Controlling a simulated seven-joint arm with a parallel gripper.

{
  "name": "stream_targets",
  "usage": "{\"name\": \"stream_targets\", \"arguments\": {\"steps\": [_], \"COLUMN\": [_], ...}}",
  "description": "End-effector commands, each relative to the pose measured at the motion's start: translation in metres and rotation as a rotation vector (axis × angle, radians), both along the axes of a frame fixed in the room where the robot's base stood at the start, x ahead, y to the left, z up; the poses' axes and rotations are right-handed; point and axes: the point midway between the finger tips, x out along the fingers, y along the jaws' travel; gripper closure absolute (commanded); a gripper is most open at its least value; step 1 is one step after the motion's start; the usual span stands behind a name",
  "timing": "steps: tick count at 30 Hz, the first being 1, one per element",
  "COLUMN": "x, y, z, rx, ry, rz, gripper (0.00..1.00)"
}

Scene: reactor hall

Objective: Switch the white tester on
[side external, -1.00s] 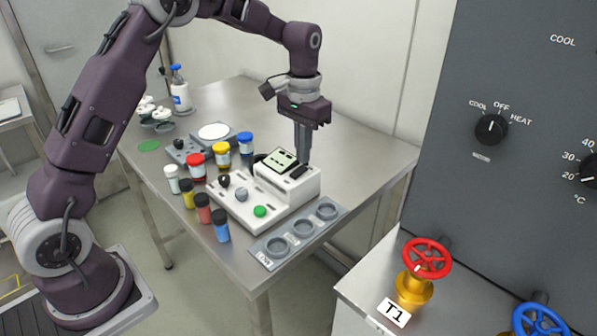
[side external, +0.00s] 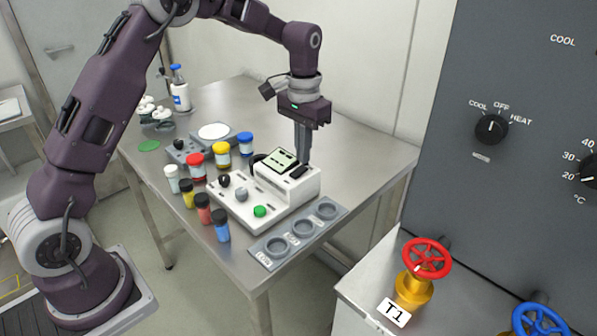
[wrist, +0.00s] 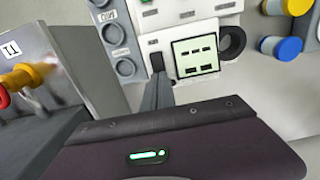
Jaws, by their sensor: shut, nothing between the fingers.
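The white tester (side external: 262,196) stands on the steel table, with a raised rear block bearing a display (side external: 279,160) and a black rocker switch (side external: 299,171). A black knob, a grey knob and a green button (side external: 260,211) are on its lower front. My gripper (side external: 303,160) is shut and empty, pointing down at the switch end of the block. In the wrist view the shut fingers (wrist: 157,80) reach the black switch (wrist: 156,62), beside the lit-looking display (wrist: 196,55). I cannot tell whether the fingertips touch the switch. The fingers partly hide it.
A grey tray with round wells (side external: 303,226) lies in front of the tester. A balance (side external: 214,132) and a bottle (side external: 180,95) stand behind. The table's right side is clear.

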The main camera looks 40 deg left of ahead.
Motion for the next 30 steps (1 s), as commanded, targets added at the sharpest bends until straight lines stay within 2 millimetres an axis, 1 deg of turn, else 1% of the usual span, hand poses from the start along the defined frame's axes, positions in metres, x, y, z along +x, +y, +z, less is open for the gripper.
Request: {"name": "stream_targets", "arguments": {"steps": [30], "x": [0.000], "y": [0.000], "z": [-0.015], "rx": [0.000], "ry": [0.000], "rz": [0.000], "gripper": [1.00]}}
